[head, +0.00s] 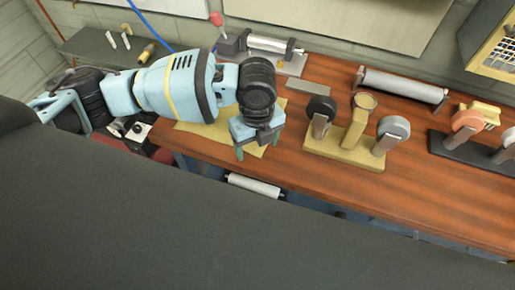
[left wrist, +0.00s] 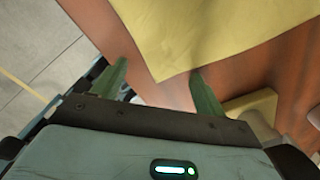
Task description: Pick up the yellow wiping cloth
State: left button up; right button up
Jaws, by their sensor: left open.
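The yellow wiping cloth (head: 211,133) lies flat on the wooden workbench near its front left edge, in the head view. My left arm hides much of it. In the left wrist view the cloth (left wrist: 205,30) fills the upper middle, with one corner pointing down between the fingers. My left gripper (head: 257,147) is over the cloth's right end, pointing down. Its two green fingers are apart, with nothing held between them, as the left wrist view (left wrist: 158,76) also shows. I cannot tell whether the fingertips touch the bench. My right gripper is not in view.
A yellow stand with round-headed tools (head: 350,150) is right of the gripper on the workbench (head: 430,200). A grey roller (head: 402,85) and a clamp-like device (head: 262,52) lie behind. A dark rack (head: 465,150) stands farther right. A white roll (head: 255,186) shows below the front edge.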

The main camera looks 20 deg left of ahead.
pick_arm(q)
jog(key=shift+f, duration=0.2)
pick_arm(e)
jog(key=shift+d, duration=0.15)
pick_arm(q)
jog(key=shift+c, duration=1.2)
jog(key=shift+s+f, duration=0.1)
grip_shut()
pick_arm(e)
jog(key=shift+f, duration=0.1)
pick_arm(q)
notch_tip(320, 180, up, 7)
jog(key=p, duration=0.3)
jog(key=shift+f, duration=0.15)
jog(key=shift+r, duration=2.8)
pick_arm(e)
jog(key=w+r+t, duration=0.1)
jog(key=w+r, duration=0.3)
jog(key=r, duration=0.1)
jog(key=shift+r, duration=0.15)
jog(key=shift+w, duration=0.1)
